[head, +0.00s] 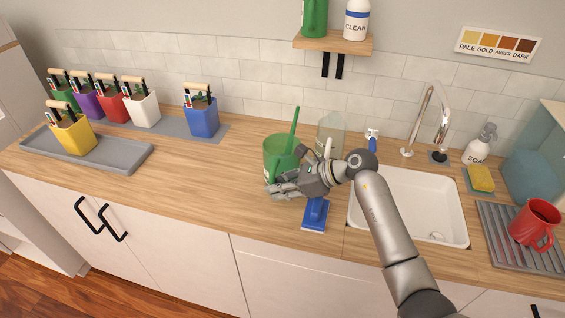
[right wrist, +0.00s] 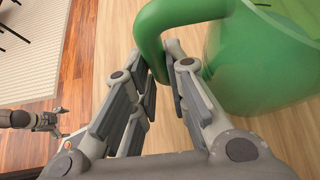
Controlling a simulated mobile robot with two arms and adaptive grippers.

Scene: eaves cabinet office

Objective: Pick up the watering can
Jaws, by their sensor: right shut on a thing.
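The green watering can (head: 277,152) is on the wooden counter left of the sink, with its spout pointing up. Its lower part is partly hidden behind my right gripper (head: 285,187), so I cannot tell whether it touches the counter. In the right wrist view, the can's body (right wrist: 262,65) is at the upper right and its curved handle (right wrist: 151,35) runs down between the fingers of my right gripper (right wrist: 160,85), which is shut on the handle. What looks like my left gripper (right wrist: 46,121) is small at the left edge of the right wrist view, over the floor.
A blue scrubber (head: 315,214) lies just in front of the gripper, and a clear bottle (head: 331,132) stands behind it. The sink (head: 418,200) is to the right. Left lie a grey tray (head: 120,160) and several tool pots. The counter between is clear. A shelf (head: 333,43) is above.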

